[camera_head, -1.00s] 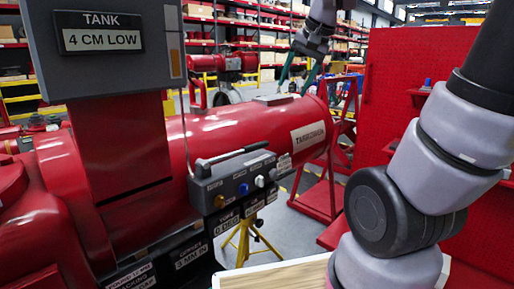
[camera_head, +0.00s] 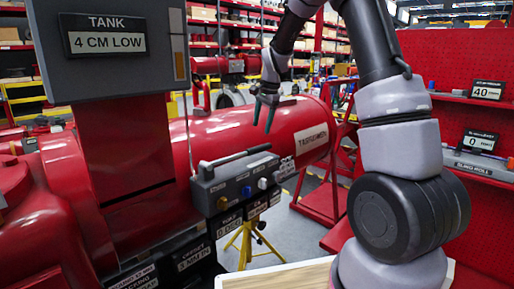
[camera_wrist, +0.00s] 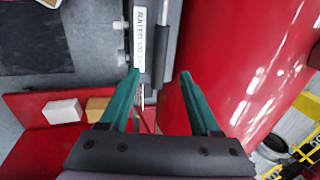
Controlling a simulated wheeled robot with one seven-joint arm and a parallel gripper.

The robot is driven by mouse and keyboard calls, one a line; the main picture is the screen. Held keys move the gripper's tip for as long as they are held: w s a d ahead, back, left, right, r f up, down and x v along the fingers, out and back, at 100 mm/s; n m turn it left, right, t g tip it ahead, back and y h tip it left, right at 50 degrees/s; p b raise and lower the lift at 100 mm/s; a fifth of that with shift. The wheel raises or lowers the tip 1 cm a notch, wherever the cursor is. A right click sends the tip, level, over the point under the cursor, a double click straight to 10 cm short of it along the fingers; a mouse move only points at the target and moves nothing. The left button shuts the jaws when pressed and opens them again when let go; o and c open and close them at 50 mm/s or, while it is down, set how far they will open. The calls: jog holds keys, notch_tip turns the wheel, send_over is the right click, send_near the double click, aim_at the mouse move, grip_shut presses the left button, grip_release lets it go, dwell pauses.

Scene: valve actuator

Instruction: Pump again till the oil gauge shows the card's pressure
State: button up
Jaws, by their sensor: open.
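My gripper (camera_head: 263,128) hangs fingers down above the red cylinder, right of and above the grey hand-pump box (camera_head: 235,184). It is open and empty; its green fingers also show in the wrist view (camera_wrist: 160,72). The box carries a long handle (camera_head: 236,157) on top and several coloured knobs on its front. In the wrist view a white label (camera_wrist: 139,40) reading "RATED" lies by the left fingertip, beside a metal rod (camera_wrist: 163,30). I cannot make out an oil gauge or the card's pressure.
A display reads "TANK 4 CM LOW" (camera_head: 103,36). The large red cylinder (camera_head: 305,118) lies behind the pump box. Small displays showing "40" (camera_head: 487,91) and "0" (camera_head: 480,140) stand on red shelving at right. A yellow tripod (camera_head: 246,245) stands below.

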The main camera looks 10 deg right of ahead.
aim_at(257, 147)
jog(key=x, duration=1)
jog(key=shift+f, duration=0.15)
jog(key=shift+c, duration=0.3)
grip_shut()
dwell(0.8)
